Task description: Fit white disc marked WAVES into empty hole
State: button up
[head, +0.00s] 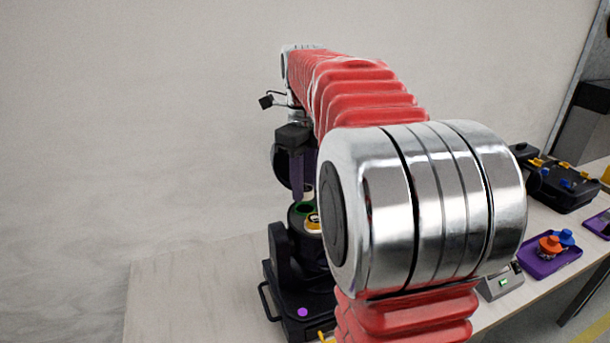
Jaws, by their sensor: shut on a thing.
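My gripper (299,188) points down over a black par can fixture (283,262) on the table, left of the picture's middle. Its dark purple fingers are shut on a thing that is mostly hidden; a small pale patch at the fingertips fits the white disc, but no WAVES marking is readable. I cannot tell which hole is empty. My arm hides the fixture's right side.
A purple tray (537,268) with an orange and a blue knobbed piece stands to the right. A black case (562,189) with yellow and blue bits lies behind it. A small grey device (500,284) shows a green light. The table (190,290) is clear at left.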

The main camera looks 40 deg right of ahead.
jog(key=shift+f, duration=1.15)
jog(key=shift+w+f, duration=0.1)
jog(key=shift+f, duration=0.4)
dwell(0.6)
jog(key=o, duration=1.2)
notch_tip(320, 180, up, 14)
jog(key=shift+f, duration=0.2)
jog(key=shift+a, duration=0.1)
dwell(0.4)
